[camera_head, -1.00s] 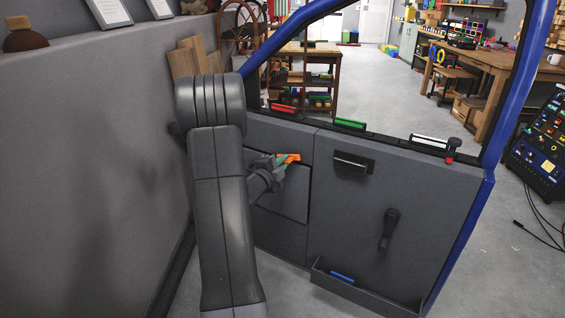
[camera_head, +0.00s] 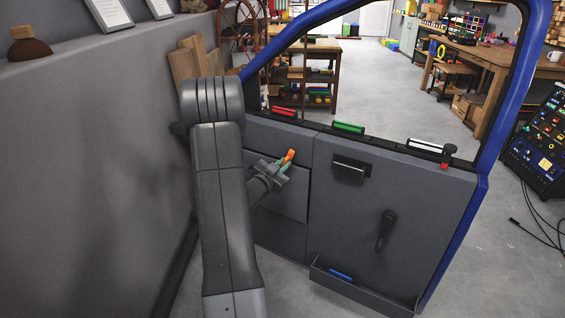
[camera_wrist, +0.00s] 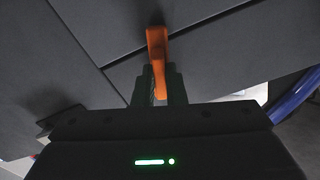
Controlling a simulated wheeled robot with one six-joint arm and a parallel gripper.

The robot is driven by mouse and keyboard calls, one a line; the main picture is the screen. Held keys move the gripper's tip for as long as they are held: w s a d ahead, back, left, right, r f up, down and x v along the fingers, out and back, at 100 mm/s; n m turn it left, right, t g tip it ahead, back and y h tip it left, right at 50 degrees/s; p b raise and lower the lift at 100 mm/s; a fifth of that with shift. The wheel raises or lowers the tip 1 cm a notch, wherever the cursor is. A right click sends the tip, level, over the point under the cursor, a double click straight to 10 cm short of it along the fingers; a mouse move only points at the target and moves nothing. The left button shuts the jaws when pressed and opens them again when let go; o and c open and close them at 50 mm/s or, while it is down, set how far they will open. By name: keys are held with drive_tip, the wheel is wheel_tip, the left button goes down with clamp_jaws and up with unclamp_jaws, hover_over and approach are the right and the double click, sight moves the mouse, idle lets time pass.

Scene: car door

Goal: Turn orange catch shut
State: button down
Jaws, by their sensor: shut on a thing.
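The orange catch (camera_head: 289,156) is on the grey door panel, near the upper left of the car door (camera_head: 355,215). In the head view it stands tilted, its top leaning a little to the right. My gripper (camera_head: 280,167) is shut on the catch, with green-tinted fingers around its lower part. In the wrist view the catch (camera_wrist: 157,50) stands nearly upright between the two fingers of my gripper (camera_wrist: 160,88), its upper end showing above them near a panel seam. The part between the fingers is partly hidden.
A black handle (camera_head: 349,168) and a dark crank (camera_head: 386,230) are on the panel to the right. Red (camera_head: 284,112), green (camera_head: 349,128) and white (camera_head: 425,146) pieces lie along the window ledge. A grey wall (camera_head: 90,170) stands close on the left.

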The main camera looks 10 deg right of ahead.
drive_tip(key=shift+n+p, duration=0.85)
drive_tip(key=shift+n, duration=1.05)
drive_tip(key=c, duration=1.5)
unclamp_jaws()
drive_tip(key=shift+a, duration=0.1)
drive_tip(key=p+v, duration=0.1)
drive_tip(key=v, duration=1.2)
drive_tip(key=shift+s+a, duration=0.2)
drive_tip(key=shift+s, duration=0.15)
drive_tip(key=b+x, duration=0.1)
drive_tip(key=x, duration=1.3)
